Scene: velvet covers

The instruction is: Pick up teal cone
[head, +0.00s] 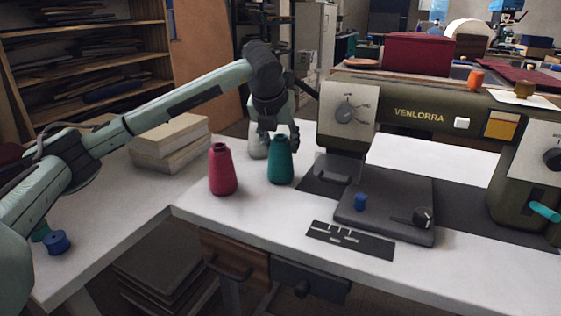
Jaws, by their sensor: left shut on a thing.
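The teal cone (280,162) stands upright at the left of the sewing machine, over the white table. My left gripper (281,138) comes down from above, shut on the top of the teal cone. I cannot tell whether the cone's base touches the table. A crimson cone (222,170) stands just to its left, apart from the gripper. A pale cone (258,146) stands close behind and left of the teal one, partly hidden by my arm and gripper. My right gripper is not in view.
Pale blocks (170,142) lie at the left. A blue spool (57,242) lies near the left edge. The white table (215,207) is clear in front.

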